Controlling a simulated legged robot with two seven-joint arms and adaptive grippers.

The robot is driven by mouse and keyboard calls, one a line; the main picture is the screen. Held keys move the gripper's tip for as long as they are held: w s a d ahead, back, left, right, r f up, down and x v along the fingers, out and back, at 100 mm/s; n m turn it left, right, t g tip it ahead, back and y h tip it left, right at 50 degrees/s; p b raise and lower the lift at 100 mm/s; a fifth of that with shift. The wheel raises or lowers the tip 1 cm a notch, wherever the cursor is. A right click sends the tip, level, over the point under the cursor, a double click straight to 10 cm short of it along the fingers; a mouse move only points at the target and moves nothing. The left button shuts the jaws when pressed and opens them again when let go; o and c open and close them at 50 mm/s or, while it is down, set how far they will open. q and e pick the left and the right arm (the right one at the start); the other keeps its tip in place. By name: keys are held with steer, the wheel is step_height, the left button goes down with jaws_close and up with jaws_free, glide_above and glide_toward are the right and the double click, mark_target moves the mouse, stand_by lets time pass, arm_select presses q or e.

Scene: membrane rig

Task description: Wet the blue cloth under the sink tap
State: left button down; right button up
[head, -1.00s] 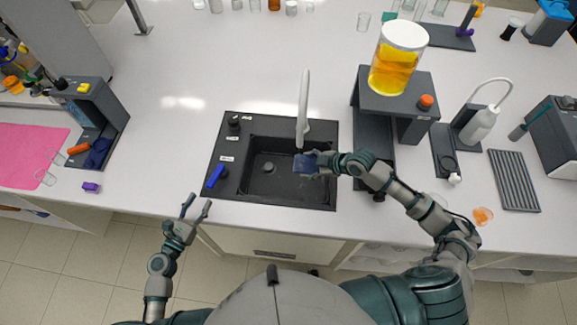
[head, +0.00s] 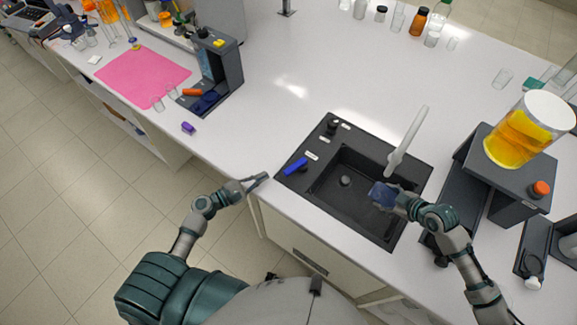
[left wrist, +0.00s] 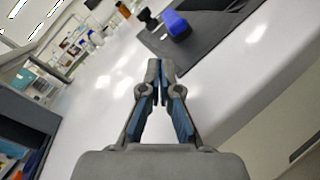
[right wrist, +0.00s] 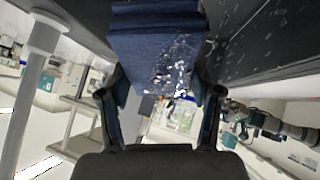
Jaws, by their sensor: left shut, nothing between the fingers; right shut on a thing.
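The blue cloth (head: 381,194) is folded and held over the black sink (head: 334,196), just below the end of the white tap (head: 408,142). My right gripper (head: 399,201) is shut on it. In the right wrist view the cloth (right wrist: 155,45) hangs between the fingers (right wrist: 160,95), with bright specks like water drops on and around its lower part. My left gripper (head: 262,180) is shut and empty over the counter's front edge, a little left of the blue tap lever (head: 295,167). In the left wrist view the lever (left wrist: 176,24) is ahead of the closed fingertips (left wrist: 158,70), apart from them.
A stand with a yellow-liquid vessel (head: 520,130) is right of the sink. A dark dispenser stand (head: 220,75), a purple block (head: 188,128) and a pink mat (head: 143,75) are at the left.

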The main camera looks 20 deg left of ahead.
mark_target(295, 167)
arm_select(q)
steer(key=a+m, duration=0.1)
steer(key=m, duration=0.2)
steer(key=a+m+h, duration=0.1)
steer(key=a+m, duration=0.1)
steer(key=m, duration=0.1)
steer(key=w+a+m+g, duration=0.1)
steer(key=a+m, duration=0.1)
steer(key=m, duration=0.1)
steer(key=shift+r+m+h, duration=0.15)
steer(key=shift+m+h, duration=0.15)
arm_select(e)
steer(key=shift+a, duration=0.1)
arm_select(q)
steer(key=shift+a+m, duration=0.45)
steer(key=shift+m, duration=0.35)
steer(key=shift+g, duration=0.3)
steer(key=x, duration=1)
steer(key=shift+r, duration=0.2)
steer(key=s+d, duration=0.2)
steer(key=shift+d, duration=0.4)
steer(key=shift+s+d, duration=0.2)
steer(key=shift+d, duration=0.1)
steer(key=shift+w, duration=0.1)
